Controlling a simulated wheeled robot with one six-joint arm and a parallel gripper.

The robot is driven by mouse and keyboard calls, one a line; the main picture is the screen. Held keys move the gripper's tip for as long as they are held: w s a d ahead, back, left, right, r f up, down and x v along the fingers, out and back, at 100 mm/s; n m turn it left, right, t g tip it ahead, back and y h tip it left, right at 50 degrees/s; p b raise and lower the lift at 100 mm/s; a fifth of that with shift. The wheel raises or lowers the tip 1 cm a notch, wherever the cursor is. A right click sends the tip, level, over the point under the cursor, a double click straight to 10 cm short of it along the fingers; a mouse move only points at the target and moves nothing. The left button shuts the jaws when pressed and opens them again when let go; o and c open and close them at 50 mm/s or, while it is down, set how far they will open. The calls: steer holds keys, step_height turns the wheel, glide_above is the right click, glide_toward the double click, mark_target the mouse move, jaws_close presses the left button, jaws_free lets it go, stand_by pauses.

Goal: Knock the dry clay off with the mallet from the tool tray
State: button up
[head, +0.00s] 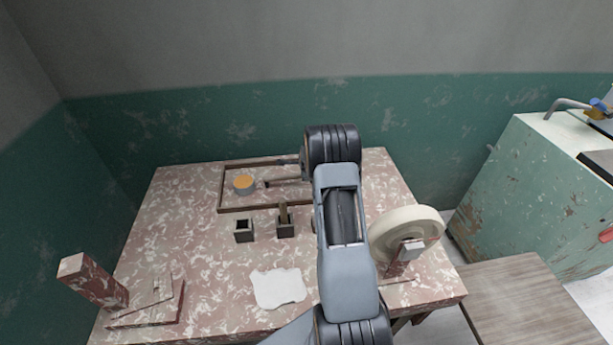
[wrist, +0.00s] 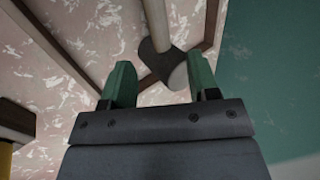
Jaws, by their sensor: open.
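The mallet lies in the tool tray (head: 220,190), a low wooden frame at the back of the table. In the head view its handle (head: 284,182) points left and its head is hidden behind my arm. In the wrist view the dark mallet head (wrist: 158,60) with a pale face lies just beyond my fingertips, and the pale handle (wrist: 154,18) runs upward. My gripper (wrist: 160,82) is open, its green fingers either side of the head's near end. I cannot tell whether they reach down around it. I cannot clearly pick out the dry clay.
The tray also holds a round orange-topped tin (head: 244,184). Two small square holders (head: 244,232) (head: 286,229) stand in front. A white sheet (head: 279,288) lies nearer. A cream wheel (head: 405,232) stands at right, a mottled post on a base (head: 92,280) at left.

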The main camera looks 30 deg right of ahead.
mark_target(293, 176)
steer(key=shift+x, duration=3.5)
jaws_close()
